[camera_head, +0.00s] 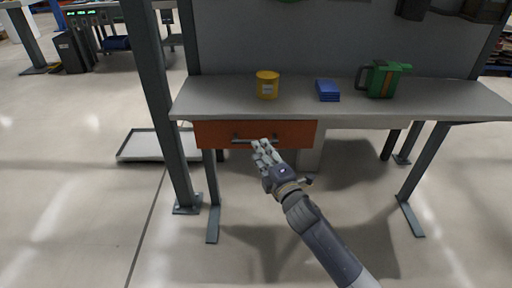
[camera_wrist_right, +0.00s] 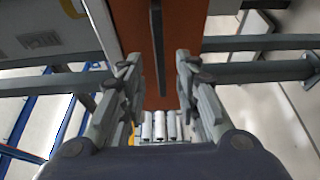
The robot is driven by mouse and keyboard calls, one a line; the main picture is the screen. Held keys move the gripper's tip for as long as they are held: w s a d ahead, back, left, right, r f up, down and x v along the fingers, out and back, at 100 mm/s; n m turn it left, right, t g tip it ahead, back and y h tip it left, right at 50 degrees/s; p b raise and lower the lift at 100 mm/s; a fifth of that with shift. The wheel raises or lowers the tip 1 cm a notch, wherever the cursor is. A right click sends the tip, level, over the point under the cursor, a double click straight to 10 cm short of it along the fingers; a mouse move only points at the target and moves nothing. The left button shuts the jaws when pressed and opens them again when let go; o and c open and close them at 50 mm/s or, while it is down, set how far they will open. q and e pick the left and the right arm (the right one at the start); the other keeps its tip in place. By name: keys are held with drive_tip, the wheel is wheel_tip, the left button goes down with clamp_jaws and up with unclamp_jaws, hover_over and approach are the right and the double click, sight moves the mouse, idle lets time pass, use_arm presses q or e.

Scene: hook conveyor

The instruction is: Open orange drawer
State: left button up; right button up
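The orange drawer (camera_head: 218,132) sits under the left part of the grey workbench top, its front close beneath the bench edge, and it looks shut. Its long bar handle (camera_head: 242,140) runs across the front. My right gripper (camera_head: 262,147) is at the right part of the handle and hides some of it. In the right wrist view, the orange drawer front (camera_wrist_right: 183,22) lies ahead, with the dark handle bar (camera_wrist_right: 159,50) between the two spread fingers of my right gripper (camera_wrist_right: 157,62). The fingers look apart from the bar. My left gripper is not in view.
On the workbench (camera_head: 225,98) stand a yellow can (camera_head: 267,85), a stack of blue items (camera_head: 327,90) and a green jug (camera_head: 382,79). A dark upright post (camera_head: 163,110) stands left of the drawer. The floor in front is clear.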

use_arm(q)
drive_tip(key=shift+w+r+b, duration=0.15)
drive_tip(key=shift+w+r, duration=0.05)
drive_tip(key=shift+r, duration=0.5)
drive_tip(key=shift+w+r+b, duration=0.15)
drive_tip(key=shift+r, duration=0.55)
use_arm(e)
drive_tip(key=shift+x, duration=2.05)
clamp_jaws()
